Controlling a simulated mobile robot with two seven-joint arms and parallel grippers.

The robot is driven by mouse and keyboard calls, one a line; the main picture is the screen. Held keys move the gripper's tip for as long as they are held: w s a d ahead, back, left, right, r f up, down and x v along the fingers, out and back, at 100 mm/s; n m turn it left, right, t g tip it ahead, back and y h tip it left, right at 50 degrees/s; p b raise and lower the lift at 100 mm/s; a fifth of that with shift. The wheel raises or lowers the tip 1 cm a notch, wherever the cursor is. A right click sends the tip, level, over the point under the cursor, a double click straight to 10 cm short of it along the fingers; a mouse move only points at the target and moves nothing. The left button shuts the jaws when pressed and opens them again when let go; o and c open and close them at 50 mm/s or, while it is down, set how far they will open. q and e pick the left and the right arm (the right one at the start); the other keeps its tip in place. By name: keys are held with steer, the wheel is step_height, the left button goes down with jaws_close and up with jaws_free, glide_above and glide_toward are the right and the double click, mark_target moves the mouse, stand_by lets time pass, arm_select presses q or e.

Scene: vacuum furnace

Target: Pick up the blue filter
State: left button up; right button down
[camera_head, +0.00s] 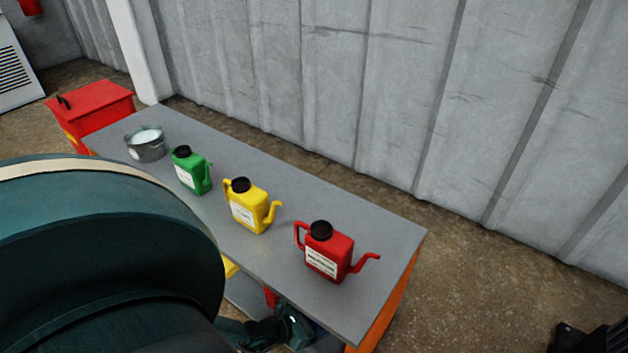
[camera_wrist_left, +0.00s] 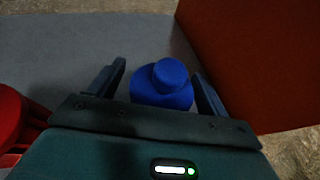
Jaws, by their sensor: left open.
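The blue filter (camera_wrist_left: 163,95) has a round body with a narrower round knob on top. In the left wrist view it stands on a grey surface, between the two fingers of my left gripper (camera_wrist_left: 158,72). The fingers are open, one on each side, and I see a gap at the left finger. The right finger is very close to the filter, and contact cannot be told. The filter's lower part is hidden behind the gripper body. In the head view my left arm reaches in low beside the table, and the filter cannot be made out there. My right gripper is not identifiable.
An orange panel (camera_wrist_left: 255,60) rises right of the filter. A red object (camera_wrist_left: 10,115) is at the left. The grey tabletop (camera_head: 385,240) holds red (camera_head: 330,255), yellow (camera_head: 248,207) and green (camera_head: 190,172) cans and a metal bucket (camera_head: 146,145). A corrugated wall stands behind.

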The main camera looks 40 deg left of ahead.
arm_select(q)
steer(key=shift+c, duration=0.4)
steer(key=c, duration=1)
arm_select(e)
steer(key=shift+r, duration=0.1)
